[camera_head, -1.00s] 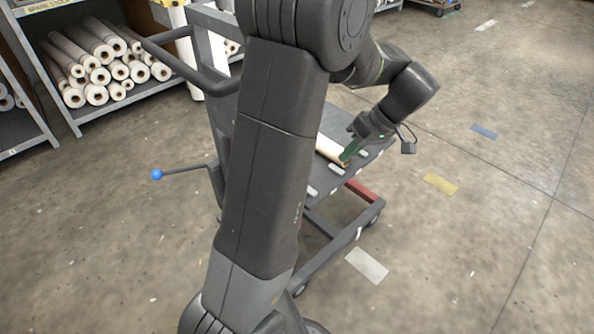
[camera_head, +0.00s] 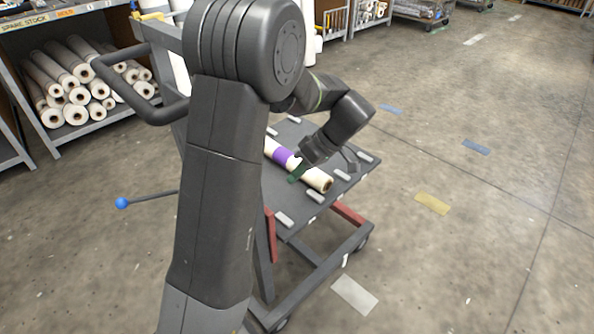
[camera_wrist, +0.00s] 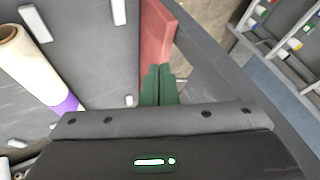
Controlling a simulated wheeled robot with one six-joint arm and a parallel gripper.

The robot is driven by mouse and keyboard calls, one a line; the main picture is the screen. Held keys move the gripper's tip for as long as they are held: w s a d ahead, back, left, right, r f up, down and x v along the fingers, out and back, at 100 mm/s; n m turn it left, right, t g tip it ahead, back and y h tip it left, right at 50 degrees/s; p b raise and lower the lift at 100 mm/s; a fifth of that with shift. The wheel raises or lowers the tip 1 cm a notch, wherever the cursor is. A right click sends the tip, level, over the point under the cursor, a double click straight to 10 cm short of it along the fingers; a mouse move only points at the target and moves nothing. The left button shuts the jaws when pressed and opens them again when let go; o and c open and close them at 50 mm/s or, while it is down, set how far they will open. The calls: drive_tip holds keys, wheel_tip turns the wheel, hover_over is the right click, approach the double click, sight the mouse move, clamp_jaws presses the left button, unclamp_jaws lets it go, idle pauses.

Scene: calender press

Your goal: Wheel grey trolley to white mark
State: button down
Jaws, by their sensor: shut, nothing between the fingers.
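The grey trolley (camera_head: 325,213) stands left of centre in the head view, its push handle (camera_head: 135,85) at upper left. A cream roll with a purple band (camera_head: 318,180) lies on its deck; the roll also shows at the left of the wrist view (camera_wrist: 30,65). A white mark (camera_head: 354,295) is on the floor by the trolley's near right corner. My gripper (camera_head: 293,179) is over the deck by the roll. Its green fingers (camera_wrist: 159,85) are together and empty, near a red bar (camera_wrist: 157,38). Contact with the bar cannot be told. My arm hides part of the trolley.
A rod with a blue ball (camera_head: 122,203) sticks out left of the trolley. A shelf of rolls (camera_head: 75,140) stands at upper left. A yellow mark (camera_head: 432,204) and blue marks (camera_head: 476,147) lie on open floor to the right. Racks line the back.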

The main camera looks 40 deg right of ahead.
drive_tip(key=w+a+f+b, duration=0.1)
drive_tip(key=a+f, duration=0.3)
drive_tip(key=a, duration=0.3)
drive_tip(key=shift+w+f, duration=0.25)
drive_tip(key=shift+w, duration=0.05)
drive_tip(key=a, duration=0.1)
drive_tip(key=a+b, duration=0.1)
drive_tip(key=a, duration=0.3)
drive_tip(key=shift+s+a+f, duration=0.1)
drive_tip(key=shift+s, duration=0.15)
